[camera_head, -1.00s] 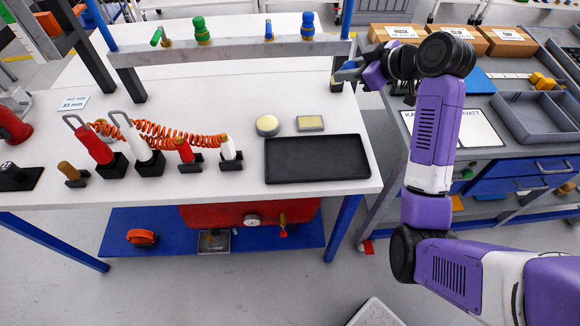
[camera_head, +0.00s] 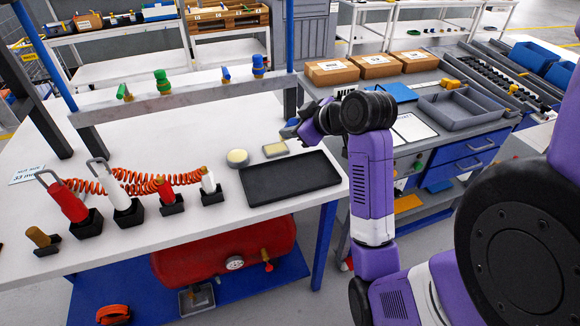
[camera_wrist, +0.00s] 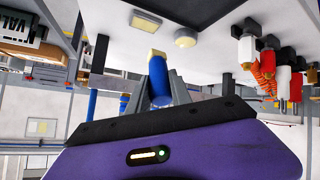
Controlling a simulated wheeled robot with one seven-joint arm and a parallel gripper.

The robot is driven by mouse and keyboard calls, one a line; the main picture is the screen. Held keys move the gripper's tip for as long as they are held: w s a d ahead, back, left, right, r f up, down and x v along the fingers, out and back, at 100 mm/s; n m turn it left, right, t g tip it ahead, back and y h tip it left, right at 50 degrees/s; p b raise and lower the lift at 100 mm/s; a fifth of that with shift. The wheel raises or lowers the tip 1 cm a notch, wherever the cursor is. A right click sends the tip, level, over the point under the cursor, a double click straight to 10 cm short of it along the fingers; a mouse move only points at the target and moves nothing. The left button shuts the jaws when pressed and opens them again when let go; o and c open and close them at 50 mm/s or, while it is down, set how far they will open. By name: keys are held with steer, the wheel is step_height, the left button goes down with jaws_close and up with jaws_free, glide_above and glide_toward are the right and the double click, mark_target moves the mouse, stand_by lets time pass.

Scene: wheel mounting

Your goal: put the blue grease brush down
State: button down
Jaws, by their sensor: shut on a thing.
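My gripper (camera_head: 288,131) is over the far right part of the white table, behind the black tray. In the wrist view its fingers (camera_wrist: 162,88) are shut on the blue grease brush (camera_wrist: 158,82). The blue handle lies between the fingers and the pale yellow tip (camera_wrist: 155,53) points away from my wrist. In the head view the brush is hard to tell apart from the fingers. The brush appears held off the table; its exact height cannot be told.
The black tray (camera_head: 290,178) lies at the table's right front, with a round tin (camera_head: 237,158) and a rectangular tin (camera_head: 275,149) behind it. A grey rail (camera_head: 190,100) with green and blue fittings spans the table. Red and white tools (camera_head: 122,205) stand left. Cardboard boxes (camera_head: 332,72) stand on the right bench.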

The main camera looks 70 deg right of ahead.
step_height(320, 180, down, 12)
steer(key=shift+f+b, duration=0.1)
steer(key=shift+b, duration=0.2)
stand_by(0.3)
steer(key=c, duration=1.2)
jaws_free()
steer(key=shift+f, duration=0.1)
steer(key=shift+o, duration=0.2)
